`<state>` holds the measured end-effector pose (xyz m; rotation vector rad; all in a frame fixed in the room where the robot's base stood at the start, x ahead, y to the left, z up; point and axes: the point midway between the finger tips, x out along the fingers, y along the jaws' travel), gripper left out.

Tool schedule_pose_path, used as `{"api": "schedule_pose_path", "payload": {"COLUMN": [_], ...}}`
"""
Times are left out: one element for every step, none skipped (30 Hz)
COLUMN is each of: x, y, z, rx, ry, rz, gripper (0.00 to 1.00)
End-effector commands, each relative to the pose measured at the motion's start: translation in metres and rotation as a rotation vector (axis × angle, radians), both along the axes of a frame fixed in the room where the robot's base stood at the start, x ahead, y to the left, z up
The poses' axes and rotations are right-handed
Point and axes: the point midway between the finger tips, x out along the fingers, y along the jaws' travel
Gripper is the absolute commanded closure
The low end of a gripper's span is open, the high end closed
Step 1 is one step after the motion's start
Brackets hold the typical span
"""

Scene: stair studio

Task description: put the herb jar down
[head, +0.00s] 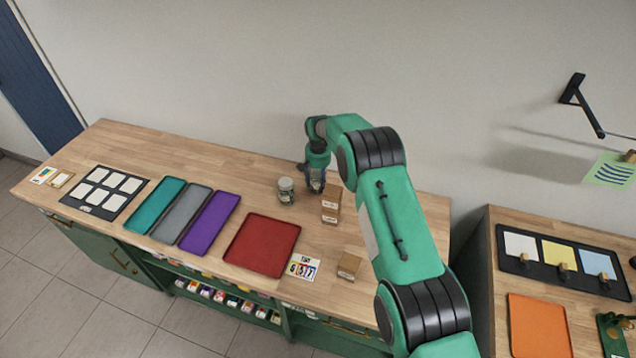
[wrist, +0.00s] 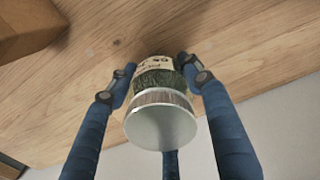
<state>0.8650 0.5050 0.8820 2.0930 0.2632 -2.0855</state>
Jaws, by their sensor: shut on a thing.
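My gripper (head: 316,180) is over the back part of the long wooden counter (head: 150,150), shut on the herb jar. In the wrist view my gripper's dark blue fingers (wrist: 157,76) close around the herb jar (wrist: 160,78). The jar has a pale round lid facing the camera, dark green contents and a cream label. In the head view the fingers mostly hide the held jar. Its base is at or close to the wood; I cannot tell whether it touches.
Another jar (head: 286,191) stands just left of my gripper. Small cardboard boxes (head: 331,204) stand close on the right. A red tray (head: 262,245), purple tray (head: 209,221) and another small box (head: 349,265) lie nearer the front. Bare wood lies behind the trays.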

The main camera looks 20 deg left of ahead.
Motion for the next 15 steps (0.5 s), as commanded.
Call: {"api": "schedule_pose_path", "payload": {"x": [0.0004, 0.0003, -0.0001, -0.0001, -0.0001, -0.0002, -0.0002, -0.0002, -0.0001, -0.0002, -0.0002, -0.0002, -0.0002, -0.0002, -0.0002], "y": [0.0002, 0.0002, 0.0000, 0.0000, 0.0000, 0.0000, 0.0000, 0.0000, 0.0000, 0.0000, 0.0000, -0.0001, -0.0001, -0.0001, 0.0000], "z": [-0.0016, -0.0024, -0.0025, -0.0023, -0.0023, -0.0022, -0.0022, -0.0022, -0.0021, -0.0021, -0.0022, -0.0022, -0.0022, -0.0021, -0.0018], "rx": [0.000, 0.000, 0.000, 0.000, 0.000, 0.000, 0.000, 0.000, 0.000, 0.000, 0.000, 0.000, 0.000, 0.000, 0.000], "ry": [-0.001, -0.001, 0.000, 0.000, 0.000, 0.000, 0.000, 0.000, 0.000, 0.000, 0.000, 0.000, 0.000, 0.000, 0.000], "rz": [0.000, 0.000, 0.000, 0.000, 0.000, 0.000, 0.000, 0.000, 0.000, 0.000, 0.000, 0.000, 0.000, 0.000, 0.000], "gripper": [0.90, 0.90, 0.44, 0.38, 0.32, 0.31, 0.31, 0.31, 0.31, 0.31, 0.31, 0.31, 0.31, 0.31, 0.31]}}
